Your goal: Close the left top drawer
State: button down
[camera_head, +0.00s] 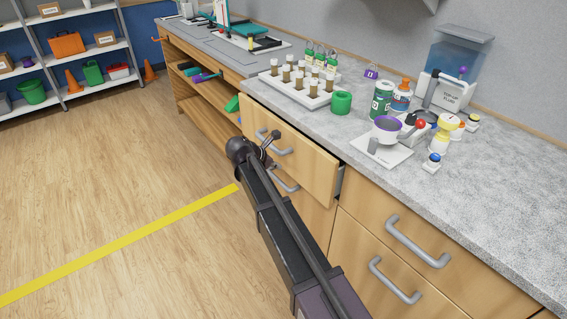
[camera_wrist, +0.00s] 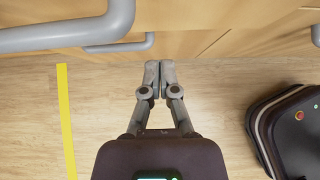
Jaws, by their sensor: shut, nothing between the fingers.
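The left top drawer (camera_head: 305,160) is a light wood front under the grey counter, pulled part way out, with a dark gap at its right side. Its grey bar handle (camera_head: 280,150) is partly hidden behind my gripper (camera_head: 270,140). In the wrist view my gripper (camera_wrist: 159,68) has its two fingers together and empty, pointing toward the wooden fronts. A large grey handle (camera_wrist: 75,33) lies to the left of the fingertips there, apart from them. I cannot tell whether the fingertips touch the drawer front.
A lower drawer handle (camera_head: 285,182) sits beneath. Closed drawers (camera_head: 425,255) stand to the right. The counter (camera_head: 480,185) holds a tube rack (camera_head: 297,90), bottles and a scale. Open shelves (camera_head: 200,95) lie to the left. The floor (camera_head: 130,180) with its yellow line is clear.

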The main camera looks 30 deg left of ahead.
aim_at(316, 180)
jog(key=p+v, duration=0.4)
jog(key=v, duration=0.3)
jog(key=shift+f, duration=0.1)
dwell(0.4)
jog(key=s+d+f+t+h+b, duration=0.3)
jog(key=s+d+f+t+b, duration=0.3)
jog(key=b, duration=1.5)
notch_tip(316, 180, down, 2)
jog(key=d+t, duration=0.2)
jog(key=shift+s+d+f+h+b, duration=0.25)
jog(key=shift+s+d+h+b, duration=0.05)
jog(key=shift+s+h, duration=0.1)
jog(key=shift+w, duration=0.2)
jog(key=shift+x, duration=6.85)
jog(key=shift+r, duration=0.15)
